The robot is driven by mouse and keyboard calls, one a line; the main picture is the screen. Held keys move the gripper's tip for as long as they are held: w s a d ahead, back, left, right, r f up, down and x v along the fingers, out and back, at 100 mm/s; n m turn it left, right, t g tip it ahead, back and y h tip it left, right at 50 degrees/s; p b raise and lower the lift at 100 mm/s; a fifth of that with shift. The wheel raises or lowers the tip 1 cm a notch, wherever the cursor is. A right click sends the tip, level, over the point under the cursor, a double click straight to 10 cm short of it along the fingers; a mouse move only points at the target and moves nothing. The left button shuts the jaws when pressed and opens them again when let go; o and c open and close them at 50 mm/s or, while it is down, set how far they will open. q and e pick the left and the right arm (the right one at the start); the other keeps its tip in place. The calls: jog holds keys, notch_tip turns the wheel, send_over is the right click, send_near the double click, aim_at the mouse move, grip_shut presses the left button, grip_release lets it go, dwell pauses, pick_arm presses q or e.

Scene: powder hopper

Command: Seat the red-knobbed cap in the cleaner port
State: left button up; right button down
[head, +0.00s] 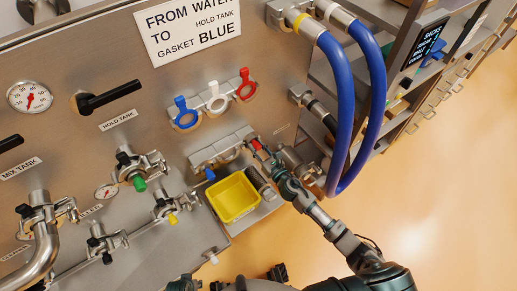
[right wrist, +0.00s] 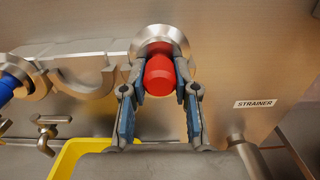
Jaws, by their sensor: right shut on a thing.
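The red-knobbed cap (head: 257,145) is at the right end of a steel holder bar on the panel. In the right wrist view its red knob (right wrist: 160,76) lies between my fingertips, with a round metal flange behind it. My right gripper (head: 268,158) is shut on the knob. I cannot tell whether the flange still touches the holder. The cleaner port cannot be made out for certain. Dark parts at the bottom edge look like my left gripper (head: 278,272); its opening is unclear.
Coloured clamps hang above. Blue hoses (head: 345,110) loop down right of my gripper. A STRAINER label (right wrist: 255,104) is on the panel.

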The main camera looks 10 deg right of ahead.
aim_at(258, 146)
jog(key=shift+a+r+p, duration=0.2)
jog(key=shift+r+p, duration=1.2)
jog(key=shift+r, duration=0.8)
jog(key=shift+s+d+f, duration=0.15)
jog(key=shift+s+f, duration=0.15)
jog(key=shift+s, duration=0.15)
jog(key=v, duration=0.8)
